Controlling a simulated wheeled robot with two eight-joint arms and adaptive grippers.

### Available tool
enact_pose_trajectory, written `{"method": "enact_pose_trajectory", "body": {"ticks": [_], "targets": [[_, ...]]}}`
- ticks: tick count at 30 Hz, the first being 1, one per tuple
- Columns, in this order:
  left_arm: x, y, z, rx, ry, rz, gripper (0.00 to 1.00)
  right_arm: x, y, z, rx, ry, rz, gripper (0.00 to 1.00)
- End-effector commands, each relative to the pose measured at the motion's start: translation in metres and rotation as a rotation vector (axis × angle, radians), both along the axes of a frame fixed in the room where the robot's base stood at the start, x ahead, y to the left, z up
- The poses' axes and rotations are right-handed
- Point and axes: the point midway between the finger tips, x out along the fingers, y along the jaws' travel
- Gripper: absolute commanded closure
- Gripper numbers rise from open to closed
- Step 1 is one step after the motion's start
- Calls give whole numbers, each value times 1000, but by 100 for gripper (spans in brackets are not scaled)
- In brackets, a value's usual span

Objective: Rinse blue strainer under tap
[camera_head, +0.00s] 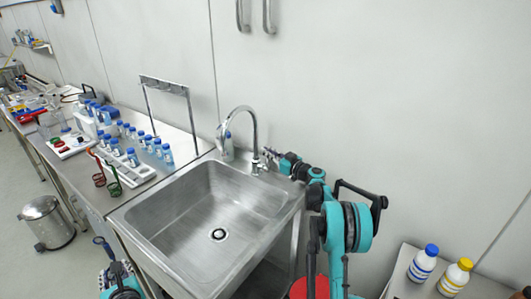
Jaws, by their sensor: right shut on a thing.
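My right gripper (272,160) is shut on the tap's lever (259,162), at the back right corner of the sink. The tap (252,120) has a curved chrome spout over the steel sink (185,222). No water stream can be made out. A red strainer (99,180) and a green strainer (114,189) hang at the bench edge.
The bench (95,197) at left holds a white rack (130,171), several blue-capped bottles and a steel frame. A bottle (228,146) stands behind the sink. A bin (46,224) is on the floor. Two bottles (423,264) stand lower right. The basin is empty.

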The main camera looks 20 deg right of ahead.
Motion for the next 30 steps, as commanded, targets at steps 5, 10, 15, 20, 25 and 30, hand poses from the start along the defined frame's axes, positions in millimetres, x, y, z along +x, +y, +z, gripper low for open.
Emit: {"method": "enact_pose_trajectory", "body": {"ticks": [5,10,15,20,25,30], "targets": [[0,0,-3,0,0,0,88,-5,7,-2,-80,-47,-1,100],[0,0,-3,0,0,0,88,-5,8,-1,-87,-51,-1,100],[0,0,-3,0,0,0,88,-5,7,-1,-87,-51,-1,77],[0,0,-3,0,0,0,88,-5,8,-1,-87,-51,-1,70],[0,0,-3,0,0,0,88,-5,8,-1,-86,-50,-1,70],[0,0,-3,0,0,0,88,-13,4,-1,-86,-50,-1,70]]}}
